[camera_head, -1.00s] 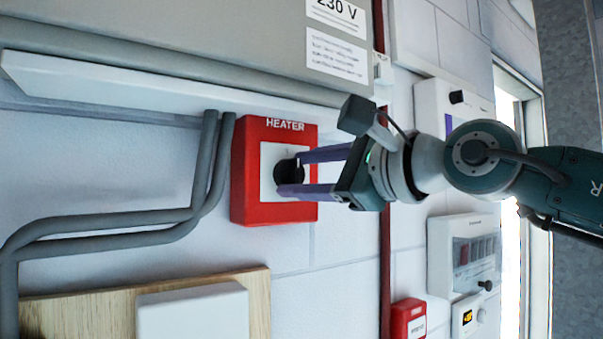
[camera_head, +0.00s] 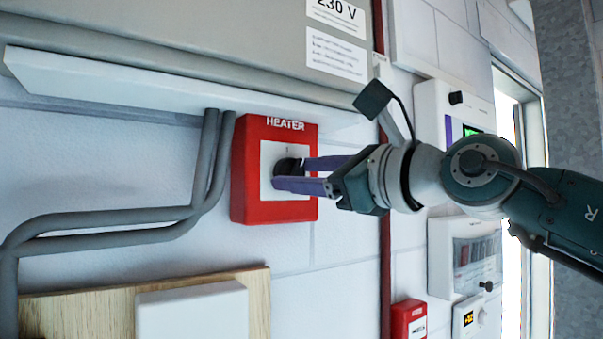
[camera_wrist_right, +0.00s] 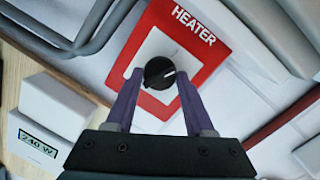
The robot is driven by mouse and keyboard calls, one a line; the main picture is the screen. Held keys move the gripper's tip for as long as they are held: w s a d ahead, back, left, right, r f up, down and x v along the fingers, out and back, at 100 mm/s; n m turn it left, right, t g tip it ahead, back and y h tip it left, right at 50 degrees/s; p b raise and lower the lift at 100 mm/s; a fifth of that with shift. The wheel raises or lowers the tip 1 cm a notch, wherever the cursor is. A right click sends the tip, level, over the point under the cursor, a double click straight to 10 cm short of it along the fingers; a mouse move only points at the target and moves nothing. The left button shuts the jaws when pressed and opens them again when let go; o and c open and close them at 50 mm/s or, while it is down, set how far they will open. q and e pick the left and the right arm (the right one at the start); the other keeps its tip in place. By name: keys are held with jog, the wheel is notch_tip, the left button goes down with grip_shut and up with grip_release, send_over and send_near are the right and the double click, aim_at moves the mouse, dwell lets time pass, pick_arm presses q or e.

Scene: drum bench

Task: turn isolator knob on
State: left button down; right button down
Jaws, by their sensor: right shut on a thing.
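The isolator is a red box (camera_head: 243,200) marked HEATER, fixed to the wall, with a white front plate. Its black round knob (camera_head: 288,165) sits in the middle of the plate. In the right wrist view the knob (camera_wrist_right: 159,72) shows a white pointer mark directed to the right and slightly up. My right gripper (camera_head: 290,174) reaches in from the right, and its purple fingers are shut on the knob, one on each side. The fingers hide part of the knob in the head view. My left gripper is not in view.
Grey conduits (camera_head: 110,222) run along the wall left of the box. A grey cabinet (camera_head: 200,35) and a white ledge (camera_head: 150,85) overhang it. A wooden board (camera_head: 262,300) lies below. A small red box (camera_head: 408,318) and white panels (camera_head: 440,250) are at right.

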jog(key=m+p, duration=0.1)
jog(key=m, duration=0.2)
jog(key=shift+p, duration=0.3)
jog(key=m+t+p, duration=0.1)
jog(key=m+p, duration=0.1)
jog(key=m, duration=0.2)
jog(key=shift+h+p, duration=0.3)
jog(key=shift+p, duration=0.1)
jog(key=m+t+p, duration=0.1)
jog(key=m+p, duration=0.2)
jog(key=m, duration=0.1)
jog(key=shift+a+m+h, duration=0.1)
jog(key=shift+m+h, duration=0.2)
jog(key=shift+m, duration=0.1)
jog(key=shift+s+f+m+p, duration=0.15)
jog(key=shift+m+p, duration=0.25)
jog(key=shift+m, duration=0.5)
jog(key=shift+c, duration=1.4)
grip_release()
